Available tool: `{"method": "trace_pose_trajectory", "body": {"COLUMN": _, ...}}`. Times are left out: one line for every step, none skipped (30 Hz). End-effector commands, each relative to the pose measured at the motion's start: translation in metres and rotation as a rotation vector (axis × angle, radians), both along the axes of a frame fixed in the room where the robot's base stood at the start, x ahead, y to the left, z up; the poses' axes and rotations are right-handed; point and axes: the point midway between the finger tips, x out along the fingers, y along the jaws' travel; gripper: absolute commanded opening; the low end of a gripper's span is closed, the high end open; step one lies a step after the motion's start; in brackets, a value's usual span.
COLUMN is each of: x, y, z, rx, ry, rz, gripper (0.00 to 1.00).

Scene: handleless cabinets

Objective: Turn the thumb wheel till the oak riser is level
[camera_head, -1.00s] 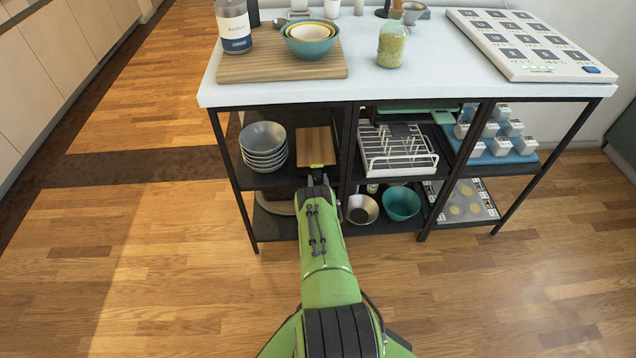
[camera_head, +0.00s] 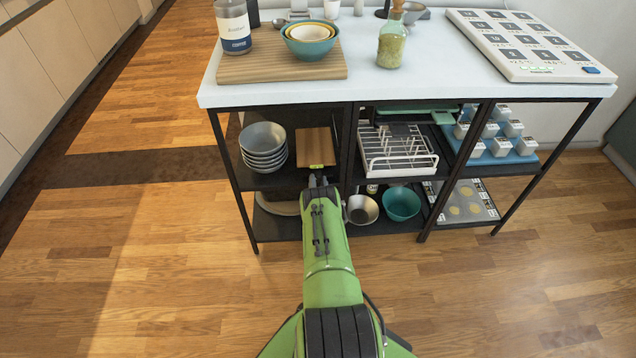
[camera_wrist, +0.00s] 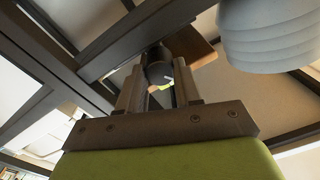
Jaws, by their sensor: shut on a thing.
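The oak riser (camera_head: 315,142) is a brown wooden board on the middle shelf of the left bay, right of the stacked bowls. A small yellow-green piece (camera_head: 316,166) shows at its front edge. My gripper (camera_head: 319,180) is at the riser's front, below that edge. In the wrist view, my gripper (camera_wrist: 159,76) is shut on a dark round part, which looks like the thumb wheel (camera_wrist: 157,70). Part of the riser (camera_wrist: 193,46) shows behind it. The wheel cannot be made out in the head view. I cannot tell whether the riser is level.
Stacked grey bowls (camera_head: 264,147) stand close to the left of the riser. A dark frame post (camera_head: 347,150) and a white wire rack (camera_head: 398,151) are to the right. A metal bowl (camera_head: 362,209) and a teal bowl (camera_head: 402,203) sit on the lower shelf. The front floor is open.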

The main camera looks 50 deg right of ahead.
Motion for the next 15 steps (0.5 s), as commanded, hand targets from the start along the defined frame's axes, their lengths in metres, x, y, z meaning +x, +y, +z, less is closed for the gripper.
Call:
{"method": "trace_pose_trajectory", "body": {"x": -0.0008, "y": 0.0002, "z": -0.0012, "rx": 0.020, "ry": -0.019, "rz": -0.001, "gripper": 0.04}}
{"method": "trace_pose_trajectory", "body": {"x": -0.0010, "y": 0.0002, "z": -0.0013, "rx": 0.033, "ry": -0.034, "rz": -0.001, "gripper": 0.04}}
{"method": "trace_pose_trajectory", "body": {"x": -0.0010, "y": 0.0001, "z": -0.0013, "rx": 0.048, "ry": -0.051, "rz": -0.001, "gripper": 0.04}}
{"method": "trace_pose_trajectory", "body": {"x": -0.0010, "y": 0.0001, "z": -0.0014, "rx": 0.058, "ry": -0.063, "rz": -0.001, "gripper": 0.04}}
{"method": "trace_pose_trajectory", "body": {"x": -0.0010, "y": 0.0001, "z": -0.0014, "rx": 0.069, "ry": -0.074, "rz": -0.001, "gripper": 0.04}}
{"method": "trace_pose_trajectory", "body": {"x": -0.0010, "y": 0.0002, "z": -0.0015, "rx": 0.081, "ry": -0.087, "rz": -0.001, "gripper": 0.04}}
{"method": "trace_pose_trajectory", "body": {"x": -0.0010, "y": 0.0003, "z": -0.0016, "rx": 0.090, "ry": -0.098, "rz": -0.001, "gripper": 0.04}}
{"method": "trace_pose_trajectory", "body": {"x": -0.0009, "y": 0.0004, "z": -0.0017, "rx": 0.098, "ry": -0.107, "rz": -0.001, "gripper": 0.04}}
{"method": "trace_pose_trajectory", "body": {"x": -0.0010, "y": 0.0005, "z": -0.0018, "rx": 0.106, "ry": -0.116, "rz": -0.001, "gripper": 0.04}}
{"method": "trace_pose_trajectory", "body": {"x": -0.0009, "y": 0.0005, "z": -0.0019, "rx": 0.112, "ry": -0.122, "rz": -0.001, "gripper": 0.04}}
{"method": "trace_pose_trajectory", "body": {"x": -0.0009, "y": 0.0005, "z": -0.0019, "rx": 0.118, "ry": -0.128, "rz": -0.001, "gripper": 0.04}}
{"method": "trace_pose_trajectory", "body": {"x": -0.0008, "y": 0.0006, "z": -0.0019, "rx": 0.124, "ry": -0.135, "rz": -0.001, "gripper": 0.04}}
{"method": "trace_pose_trajectory", "body": {"x": -0.0008, "y": 0.0006, "z": -0.0020, "rx": 0.128, "ry": -0.139, "rz": -0.001, "gripper": 0.04}}
{"method": "trace_pose_trajectory", "body": {"x": -0.0008, "y": 0.0007, "z": -0.0021, "rx": 0.131, "ry": -0.143, "rz": 0.000, "gripper": 0.04}}
{"method": "trace_pose_trajectory", "body": {"x": -0.0008, "y": 0.0007, "z": -0.0021, "rx": 0.135, "ry": -0.146, "rz": 0.000, "gripper": 0.04}}
